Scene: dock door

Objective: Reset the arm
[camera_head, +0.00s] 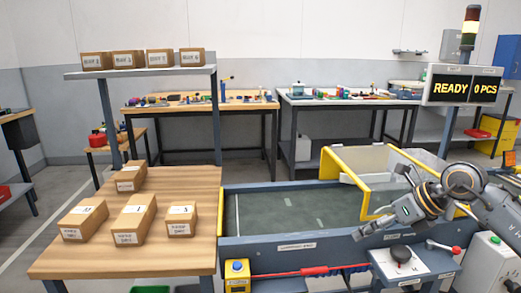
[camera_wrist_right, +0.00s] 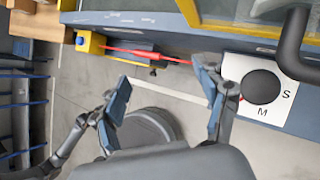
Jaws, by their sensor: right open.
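My right arm reaches in from the right in the head view. Its gripper (camera_head: 385,218) hangs over the front right part of the machine, near the panel with a black knob (camera_head: 401,254). In the right wrist view the gripper (camera_wrist_right: 163,78) has its two blue-padded fingers wide apart with nothing between them. The black knob (camera_wrist_right: 260,87) on its white plate is just right of the right finger, apparently apart from it. My left gripper does not show clearly in either view.
A wooden table (camera_head: 150,258) with several cardboard boxes stands left of the machine bed (camera_head: 290,212). A yellow frame (camera_head: 345,172) stands on the machine. A display (camera_head: 462,88) reads READY, 0 PCS.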

